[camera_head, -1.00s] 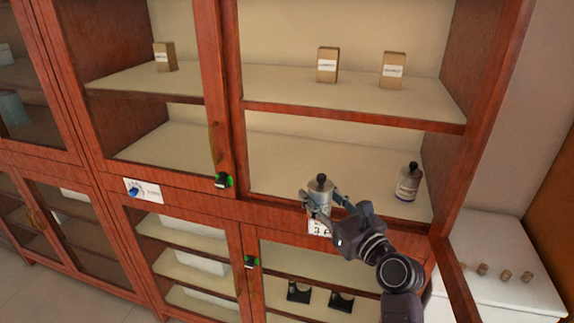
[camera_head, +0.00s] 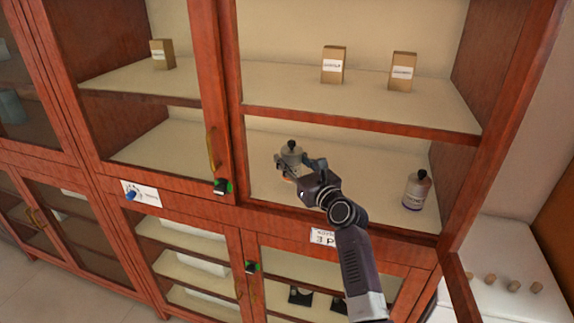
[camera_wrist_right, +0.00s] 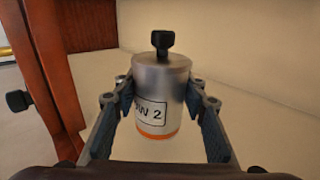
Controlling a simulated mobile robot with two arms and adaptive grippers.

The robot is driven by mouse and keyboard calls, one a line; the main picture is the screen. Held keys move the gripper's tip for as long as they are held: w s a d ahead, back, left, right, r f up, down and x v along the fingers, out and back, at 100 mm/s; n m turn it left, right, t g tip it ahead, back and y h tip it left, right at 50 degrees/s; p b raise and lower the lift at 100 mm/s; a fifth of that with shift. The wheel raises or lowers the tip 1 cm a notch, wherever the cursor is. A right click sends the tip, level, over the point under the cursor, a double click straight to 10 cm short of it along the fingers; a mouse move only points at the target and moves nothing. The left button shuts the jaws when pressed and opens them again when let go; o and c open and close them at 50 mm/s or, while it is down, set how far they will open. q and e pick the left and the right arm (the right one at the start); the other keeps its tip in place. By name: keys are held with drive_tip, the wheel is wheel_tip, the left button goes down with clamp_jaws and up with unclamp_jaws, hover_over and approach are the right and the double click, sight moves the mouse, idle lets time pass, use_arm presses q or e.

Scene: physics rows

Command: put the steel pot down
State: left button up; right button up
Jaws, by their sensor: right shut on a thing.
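The steel pot (camera_head: 291,154) is a grey metal cylinder with a black knob on its lid. In the right wrist view the pot (camera_wrist_right: 160,85) shows a white label ending in "W 2" and an orange band at its base. My right gripper (camera_head: 296,165) is shut on the pot, one finger on each side, and it also shows in the wrist view (camera_wrist_right: 162,98). The pot is upright, inside the cabinet over the lower shelf (camera_head: 340,188). I cannot tell whether its base touches the shelf. My left gripper is not in view.
A second pot (camera_head: 417,190) with a black knob stands at the right end of the same shelf. Small brown boxes (camera_head: 333,65) stand on the upper shelf (camera_head: 290,98). A red wooden post (camera_head: 222,110) borders the opening on the left. The shelf between the pots is clear.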

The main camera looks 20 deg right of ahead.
drive_tip(key=shift+w+a+r, duration=0.1)
drive_tip(key=shift+w, duration=0.35)
drive_tip(key=shift+w+a+r, duration=0.1)
drive_tip(key=shift+w, duration=0.35)
drive_tip(key=shift+w+f, duration=0.15)
drive_tip(key=shift+f, duration=0.05)
wheel_tip(320, 180, down, 3)
drive_tip(key=shift+f, duration=0.15)
drive_tip(key=o, duration=1.4)
drive_tip(key=shift+f, duration=0.1)
drive_tip(key=shift+o, duration=0.2)
